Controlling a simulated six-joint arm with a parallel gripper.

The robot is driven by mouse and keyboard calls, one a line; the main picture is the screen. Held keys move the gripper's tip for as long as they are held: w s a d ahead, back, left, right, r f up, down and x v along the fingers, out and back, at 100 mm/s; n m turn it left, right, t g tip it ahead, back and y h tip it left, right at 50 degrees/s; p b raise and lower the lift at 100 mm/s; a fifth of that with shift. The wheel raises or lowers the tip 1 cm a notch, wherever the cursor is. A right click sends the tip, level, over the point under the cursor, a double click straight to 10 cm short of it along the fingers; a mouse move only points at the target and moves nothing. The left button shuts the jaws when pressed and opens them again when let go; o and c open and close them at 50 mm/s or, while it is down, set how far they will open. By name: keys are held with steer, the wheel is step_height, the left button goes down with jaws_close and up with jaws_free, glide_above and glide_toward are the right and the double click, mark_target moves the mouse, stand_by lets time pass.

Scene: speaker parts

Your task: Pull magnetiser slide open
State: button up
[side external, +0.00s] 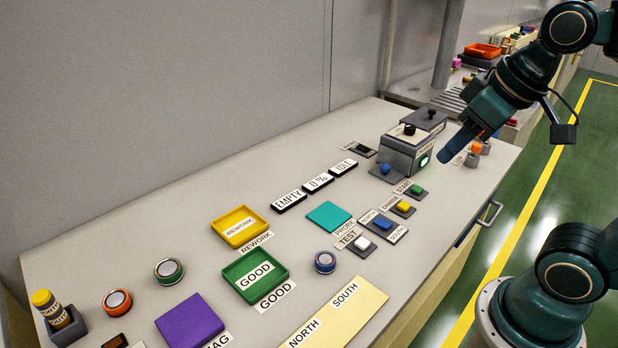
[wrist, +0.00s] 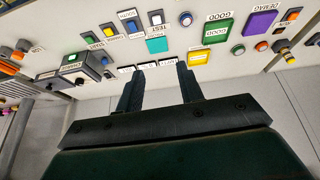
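A grey box with a black knob (side external: 408,132) and a lit green window stands at the far end of the bench. It looks like the magnetiser, but its label is too small to read surely. The box also shows at the left in the wrist view (wrist: 74,66). I cannot make out a separate slide on it. My gripper (side external: 447,156) is in the air at the box's right in the side view, apart from it, and hides part of the bench behind. In the wrist view my gripper (wrist: 160,72) has its two fingers well apart, with nothing between them.
A blue button (side external: 386,168) sits in front of the box, and a green button (side external: 416,189) is nearer. Orange and grey pieces (side external: 475,150) stand right of the gripper. A metal handle (side external: 490,212) sticks out of the bench front. Trays (side external: 240,226) lie nearer the camera.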

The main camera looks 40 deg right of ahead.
steer(key=w+d+r+g, duration=0.15)
steer(key=w+d, duration=0.35)
steer(key=w, duration=0.5)
steer(key=n+g, duration=0.3)
steer(key=g, duration=0.1)
glide_above(386, 164)
step_height(386, 164, down, 18)
steer(key=shift+f, duration=0.2)
steer(key=shift+s+a+f, duration=0.1)
step_height(386, 164, down, 14)
steer(key=shift+r, duration=0.2)
